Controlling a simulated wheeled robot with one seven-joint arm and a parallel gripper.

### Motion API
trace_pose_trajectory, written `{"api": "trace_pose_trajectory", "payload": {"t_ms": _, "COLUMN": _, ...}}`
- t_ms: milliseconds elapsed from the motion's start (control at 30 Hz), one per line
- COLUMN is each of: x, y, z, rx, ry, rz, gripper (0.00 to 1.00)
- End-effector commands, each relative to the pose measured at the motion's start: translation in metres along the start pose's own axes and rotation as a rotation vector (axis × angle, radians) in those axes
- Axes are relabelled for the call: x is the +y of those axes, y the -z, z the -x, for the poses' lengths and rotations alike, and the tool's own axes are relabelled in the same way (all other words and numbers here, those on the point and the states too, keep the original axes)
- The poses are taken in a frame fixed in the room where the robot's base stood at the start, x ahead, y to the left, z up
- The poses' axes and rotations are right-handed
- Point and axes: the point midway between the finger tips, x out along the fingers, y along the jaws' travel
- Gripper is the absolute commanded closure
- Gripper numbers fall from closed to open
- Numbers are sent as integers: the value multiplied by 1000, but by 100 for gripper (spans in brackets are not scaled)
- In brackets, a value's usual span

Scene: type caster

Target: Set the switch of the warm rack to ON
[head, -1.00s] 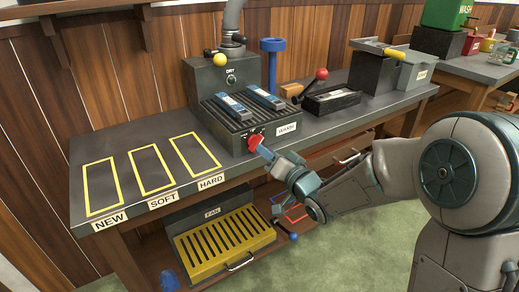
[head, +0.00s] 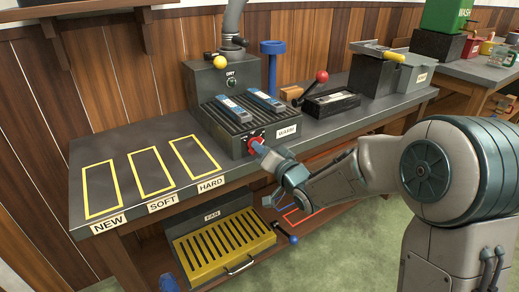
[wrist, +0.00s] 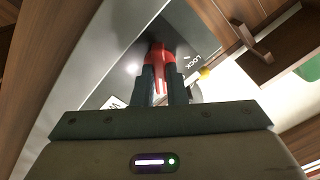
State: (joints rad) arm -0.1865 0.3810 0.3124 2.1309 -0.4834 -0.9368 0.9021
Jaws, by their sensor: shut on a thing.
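The warm rack (head: 236,120) is a dark slatted box with a WARM label on its front, standing on the bench. Its red switch (head: 253,143) is on the front face, left of the label. The switch also shows in the wrist view (wrist: 158,54), between the dark fingers. My gripper (head: 258,148) is at the rack's front and shut on the switch. The fingers hide part of it. The ON and OFF marks are too small to read, so I cannot tell its setting.
Two blue-topped blocks (head: 264,100) lie on the rack. Yellow-outlined bench areas (head: 151,171) are clear at left. A yellow slatted unit marked FAN (head: 225,245) sits below. A dark box (head: 330,103) stands to the right.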

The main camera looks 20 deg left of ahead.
Motion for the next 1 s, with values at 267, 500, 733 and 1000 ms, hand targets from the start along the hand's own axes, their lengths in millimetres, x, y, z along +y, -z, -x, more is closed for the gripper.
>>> {"api": "trace_pose_trajectory", "payload": {"t_ms": 267, "x": 0, "y": 2, "z": 0, "rx": 0, "ry": -2, "rz": -218, "gripper": 100}}
{"api": "trace_pose_trajectory", "payload": {"t_ms": 500, "x": 1, "y": 0, "z": 0, "rx": 0, "ry": 0, "rz": -254, "gripper": 100}}
{"api": "trace_pose_trajectory", "payload": {"t_ms": 733, "x": 1, "y": 0, "z": 0, "rx": 0, "ry": 0, "rz": -252, "gripper": 66}}
{"api": "trace_pose_trajectory", "payload": {"t_ms": 1000, "x": 1, "y": 0, "z": 1, "rx": 0, "ry": 0, "rz": -251, "gripper": 66}}
